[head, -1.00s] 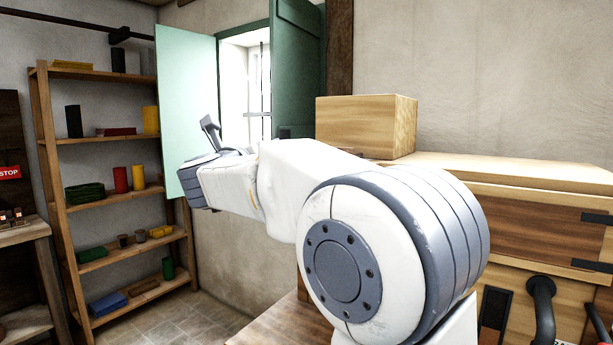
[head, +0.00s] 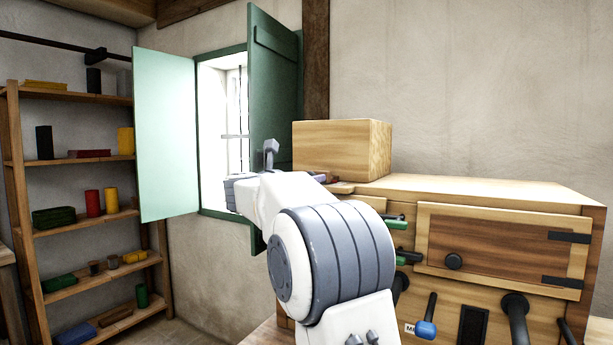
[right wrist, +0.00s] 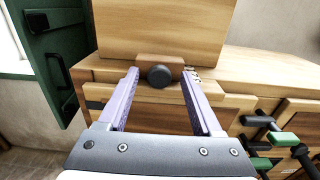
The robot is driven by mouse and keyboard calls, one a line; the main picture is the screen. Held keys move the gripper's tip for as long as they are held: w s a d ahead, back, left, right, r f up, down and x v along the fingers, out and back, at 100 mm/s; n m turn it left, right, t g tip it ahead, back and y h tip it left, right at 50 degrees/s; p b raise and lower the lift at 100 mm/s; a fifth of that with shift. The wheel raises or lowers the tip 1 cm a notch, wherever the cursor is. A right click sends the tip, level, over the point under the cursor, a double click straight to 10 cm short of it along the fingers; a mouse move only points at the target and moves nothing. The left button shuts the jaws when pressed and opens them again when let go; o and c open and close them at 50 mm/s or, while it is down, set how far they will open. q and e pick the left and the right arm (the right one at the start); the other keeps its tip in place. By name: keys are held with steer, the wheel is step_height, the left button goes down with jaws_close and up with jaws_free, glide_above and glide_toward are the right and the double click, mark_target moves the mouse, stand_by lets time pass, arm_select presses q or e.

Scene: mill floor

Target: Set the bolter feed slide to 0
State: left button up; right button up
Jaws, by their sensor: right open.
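In the right wrist view, a round black knob (right wrist: 160,76) sits on a small wooden block (right wrist: 146,62), which looks like the feed slide. The block is at the foot of a wooden box (right wrist: 150,25) on top of the cabinet. My right gripper (right wrist: 160,74) is open, its two purple fingers pointing at the block with the knob between them in the picture. I cannot tell whether they touch it. In the head view my right arm hides most of the slide, and its gripper is only partly visible. No scale mark can be read. My left gripper is not in view.
The wooden cabinet (head: 480,190) carries a panelled door, green-tipped levers (head: 397,224), a blue-tipped lever (head: 426,328) and black handles (head: 515,305). An open green shutter (head: 273,90) stands at the window, left of the box (head: 345,148). Shelves (head: 75,95) stand at far left.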

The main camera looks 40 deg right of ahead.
steer(key=shift+d, duration=0.1)
jaws_close()
stand_by(1.4)
